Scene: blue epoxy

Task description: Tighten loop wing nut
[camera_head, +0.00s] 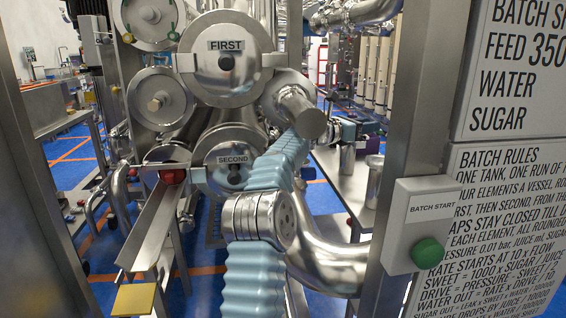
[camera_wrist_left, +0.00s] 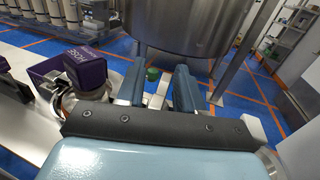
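I cannot pick out the loop wing nut in either view. A purple part (camera_head: 372,145) also shows beside the gripper in the head view. My right gripper is out of view.
The steel bench (camera_head: 345,188) carries metal cylinders (camera_head: 375,182). A large steel tank (camera_wrist_left: 190,25) on legs stands beyond the fingers. The FIRST vessel (camera_head: 225,72) and SECOND vessel (camera_head: 232,160) are left of the bench. A post with a green BATCH START button (camera_head: 427,253) stands at right.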

